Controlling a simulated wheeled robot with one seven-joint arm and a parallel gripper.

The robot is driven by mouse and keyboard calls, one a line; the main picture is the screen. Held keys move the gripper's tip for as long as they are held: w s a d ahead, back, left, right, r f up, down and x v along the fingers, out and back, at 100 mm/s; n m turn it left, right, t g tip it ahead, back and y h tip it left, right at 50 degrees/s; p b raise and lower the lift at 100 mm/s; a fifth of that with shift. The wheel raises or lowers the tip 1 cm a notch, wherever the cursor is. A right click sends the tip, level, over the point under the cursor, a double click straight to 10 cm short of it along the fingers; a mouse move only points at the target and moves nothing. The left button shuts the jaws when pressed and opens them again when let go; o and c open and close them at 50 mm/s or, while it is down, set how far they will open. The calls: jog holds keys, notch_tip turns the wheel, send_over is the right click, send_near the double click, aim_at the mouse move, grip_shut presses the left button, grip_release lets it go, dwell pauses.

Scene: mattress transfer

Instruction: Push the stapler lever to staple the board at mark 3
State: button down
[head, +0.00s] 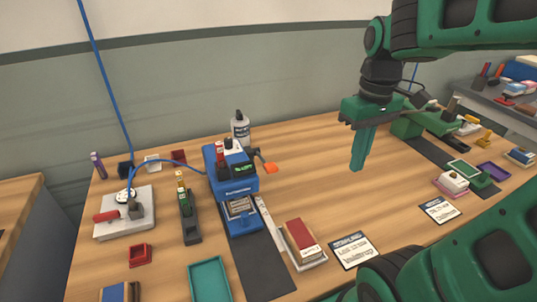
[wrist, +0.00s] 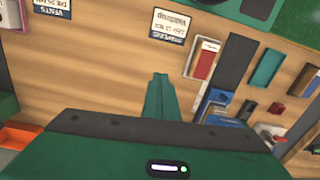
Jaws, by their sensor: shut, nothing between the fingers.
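A blue bench machine (head: 230,172) with a small lit display stands left of the centre of the table; it looks like the stapler. Its lever (head: 266,166) sticks out to the right and has an orange tip. A small framed board (head: 240,207) lies on the machine's front bed; I cannot read any mark 3 on it. My gripper (head: 358,166) is shut and empty, fingers pointing down, above the table and well to the right of the lever. In the wrist view the closed fingers (wrist: 160,78) show, with the blue machine (wrist: 215,103) to their right.
A red-topped block stack (head: 300,242) and a label card (head: 354,250) lie near the front edge. A bottle (head: 240,128) stands behind the machine. A green press (head: 408,124) stands at the right. Bare wood lies between the lever and my gripper.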

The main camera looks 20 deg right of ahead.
jog(key=w+a+r+n, duration=0.5)
jog(key=w+a+n, duration=0.35)
jog(key=w, duration=0.25)
notch_tip(320, 180, up, 3)
jog(key=n+g, duration=0.1)
jog(key=n, duration=0.8)
send_over(270, 166)
jog(key=w, duration=0.2)
jog(key=shift+r+m, duration=0.1)
jog(key=shift+m, duration=0.15)
jog(key=f, duration=0.4)
jog(key=s+f, duration=0.1)
jog(key=f, duration=0.9)
jog(key=shift+s, duration=0.25)
